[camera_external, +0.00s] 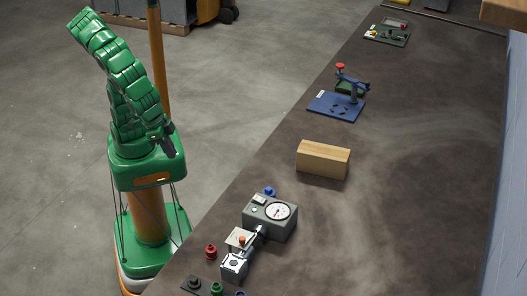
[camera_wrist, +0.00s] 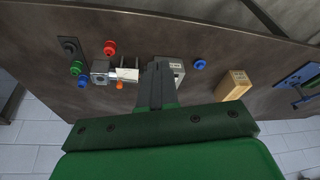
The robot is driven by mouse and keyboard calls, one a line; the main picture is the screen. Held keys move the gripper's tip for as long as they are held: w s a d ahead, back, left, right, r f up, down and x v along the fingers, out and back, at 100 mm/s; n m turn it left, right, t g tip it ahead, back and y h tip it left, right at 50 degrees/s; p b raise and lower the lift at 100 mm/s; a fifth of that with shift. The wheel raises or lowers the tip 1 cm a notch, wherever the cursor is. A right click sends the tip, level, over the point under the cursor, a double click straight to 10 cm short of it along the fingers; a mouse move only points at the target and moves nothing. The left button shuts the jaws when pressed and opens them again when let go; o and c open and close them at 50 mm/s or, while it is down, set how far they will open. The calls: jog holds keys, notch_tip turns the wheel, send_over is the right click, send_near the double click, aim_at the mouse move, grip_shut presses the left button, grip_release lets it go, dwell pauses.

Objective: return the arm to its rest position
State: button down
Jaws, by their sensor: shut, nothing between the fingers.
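My gripper (camera_external: 172,147) hangs at the end of my folded green arm, beside the left edge of the workbench (camera_external: 400,215) in the external view. The arm rises above its green base and bends back down. In the wrist view the dark fingers of my gripper (camera_wrist: 158,72) are together with nothing between them. They cover part of the grey gauge box in that view. The gripper appears clear of the bench and its objects.
Red (camera_external: 210,252) and blue (camera_external: 269,192) knobs stand near the front left edge. The floor behind the arm is open.

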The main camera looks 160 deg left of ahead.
jog(key=s+d+f+m+g+h, duration=0.1)
jog(key=s+d+m, duration=0.4)
jog(key=s, duration=0.6)
jog(key=s+d+f+m+g+h, duration=0.1)
jog(key=s+d+m, duration=0.4)
jog(key=s, duration=0.6)
jog(key=f+m+h, duration=0.1)
jog(key=m, duration=0.1)
jog(key=shift+s+f+m+g, duration=0.15)
jog(key=shift+s+m+g, duration=0.15)
jog(key=shift+g, duration=0.1)
jog(key=c, duration=1.7)
grip_release()
jog(key=shift+s+d, duration=0.15)
jog(key=shift+s, duration=0.05)
jog(key=shift+o, duration=1.3)
jog(key=shift+m, duration=0.3)
jog(key=o, duration=0.5)
jog(key=w, duration=0.3)
jog(key=shift+a+r, duration=0.2)
jog(key=shift+r, duration=0.2)
jog(key=n+t, duration=0.2)
jog(key=n, duration=0.1)
send_over(242, 238)
jog(key=f, duration=0.6)
jog(key=shift+s+d+f, duration=0.2)
jog(key=shift+s+d, duration=0.05)
jog(key=shift+d, duration=0.1)
jog(key=shift+w+a+f, duration=0.35)
jog(key=shift+f, duration=3.8)
